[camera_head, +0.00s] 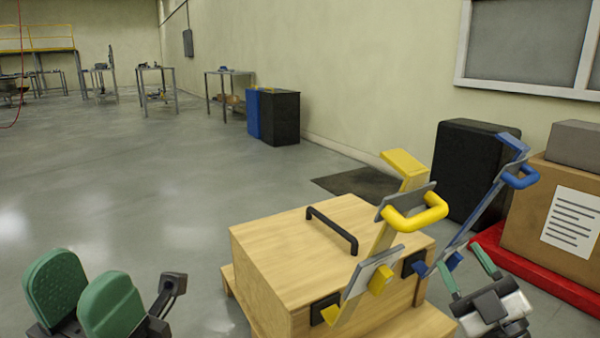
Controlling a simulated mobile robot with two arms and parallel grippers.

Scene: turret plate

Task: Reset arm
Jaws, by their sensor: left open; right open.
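My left gripper (82,286) is at the lower left, its two green pads apart with nothing between them. It is over open floor, left of the wooden box and clear of it. My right gripper (466,270) is at the lower right, its thin green-tipped fingers spread and empty. It appears just right of the wooden box in the picture, near the lower part of the blue bar; I cannot tell whether they touch. The arms behind both grippers are mostly cut off by the bottom edge.
A wooden box (290,255) with a black handle (331,229) stands in front. A yellow bar (384,238) with a loop handle and a blue bar (480,215) lean up at its right. A cardboard box (530,217) sits on a red pallet (545,281). Floor at left is clear.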

